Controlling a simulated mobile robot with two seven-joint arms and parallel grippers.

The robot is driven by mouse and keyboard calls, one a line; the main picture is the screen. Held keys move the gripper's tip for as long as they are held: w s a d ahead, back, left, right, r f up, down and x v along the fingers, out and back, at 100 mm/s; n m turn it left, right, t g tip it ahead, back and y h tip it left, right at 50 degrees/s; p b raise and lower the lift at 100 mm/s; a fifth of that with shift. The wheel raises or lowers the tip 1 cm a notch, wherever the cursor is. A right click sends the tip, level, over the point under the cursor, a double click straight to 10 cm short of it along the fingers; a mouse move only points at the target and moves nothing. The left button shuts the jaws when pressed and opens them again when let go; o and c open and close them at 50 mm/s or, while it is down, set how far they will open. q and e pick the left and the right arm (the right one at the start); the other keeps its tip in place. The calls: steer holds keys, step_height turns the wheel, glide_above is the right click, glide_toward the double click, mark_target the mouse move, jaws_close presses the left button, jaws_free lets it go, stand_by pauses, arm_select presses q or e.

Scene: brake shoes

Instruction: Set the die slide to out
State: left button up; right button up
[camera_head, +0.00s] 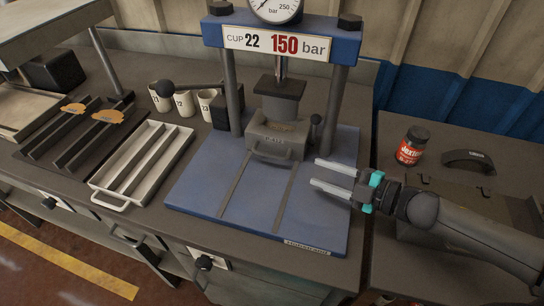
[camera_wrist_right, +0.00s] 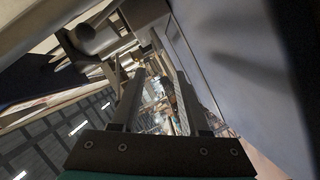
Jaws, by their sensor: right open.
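The die slide (camera_head: 268,151) is a grey block with a bar handle on its front, on two dark rails of the blue press base (camera_head: 322,222). It sits at the back of the rails, under the press ram (camera_head: 279,87). The rails in front of it are bare. My right gripper (camera_head: 316,174) is open and empty, to the right of the slide and nearer the front, with its fingers pointing left. The gap between its fingers also shows in the right wrist view (camera_wrist_right: 157,85). My left gripper is not in view.
The press's right post (camera_head: 335,100) and a small ball-topped lever (camera_head: 315,122) stand near the slide. A white tray (camera_head: 107,200), several cups (camera_head: 183,103) and a dark rack are to the left. A labelled jar (camera_head: 412,146) and a curved brake shoe (camera_head: 468,160) lie on the right bench.

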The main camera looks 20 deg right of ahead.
mark_target(280, 159)
steer(key=b+x, duration=0.1)
steer(key=x, duration=1.3)
steer(key=shift+w+b, duration=0.1)
steer(key=shift+b, duration=0.2)
jaws_close()
stand_by(1.1)
